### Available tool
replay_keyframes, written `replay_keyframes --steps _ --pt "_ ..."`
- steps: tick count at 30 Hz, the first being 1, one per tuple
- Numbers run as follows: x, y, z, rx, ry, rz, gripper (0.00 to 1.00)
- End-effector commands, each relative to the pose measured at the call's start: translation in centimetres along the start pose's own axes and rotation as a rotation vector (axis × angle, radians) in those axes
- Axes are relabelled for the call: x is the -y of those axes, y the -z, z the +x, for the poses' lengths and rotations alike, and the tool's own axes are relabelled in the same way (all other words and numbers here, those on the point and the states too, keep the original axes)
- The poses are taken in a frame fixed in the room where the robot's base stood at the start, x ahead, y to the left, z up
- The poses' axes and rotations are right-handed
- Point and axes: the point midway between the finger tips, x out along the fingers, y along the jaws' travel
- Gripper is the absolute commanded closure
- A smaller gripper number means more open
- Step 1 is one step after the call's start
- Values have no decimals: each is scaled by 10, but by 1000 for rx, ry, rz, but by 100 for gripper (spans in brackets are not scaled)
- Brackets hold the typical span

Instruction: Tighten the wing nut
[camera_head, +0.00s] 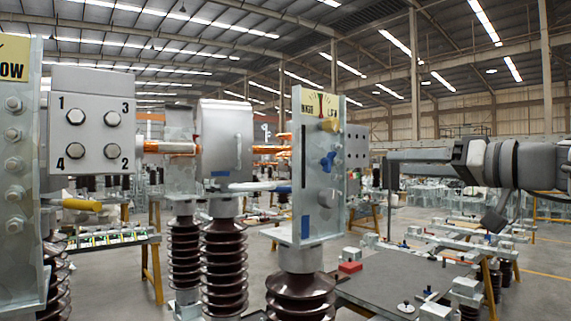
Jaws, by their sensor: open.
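The blue wing nut (328,161) sits on the right-hand face of an upright pale metal plate (310,215) in the middle of the view. My gripper (393,157) reaches in from the right at about the wing nut's height. It is open and apart from the nut in the picture. Its two fingers are hard to tell apart from this side. Nothing shows held in it.
The plate stands on a brown ribbed insulator (301,295). A grey box with several numbered bolts (92,120) and another bolted plate (15,180) stand at left. A dark work table (390,285) with small parts lies below my arm. Open air separates plate and gripper.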

Motion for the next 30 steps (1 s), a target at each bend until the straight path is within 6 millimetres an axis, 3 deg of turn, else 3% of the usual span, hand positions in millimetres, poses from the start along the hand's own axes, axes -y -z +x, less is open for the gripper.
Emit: replay_keyframes --steps 21,30 --pt "2 -1 143 5 2 4 45" --pt "1 -2 168 4 0 3 45"
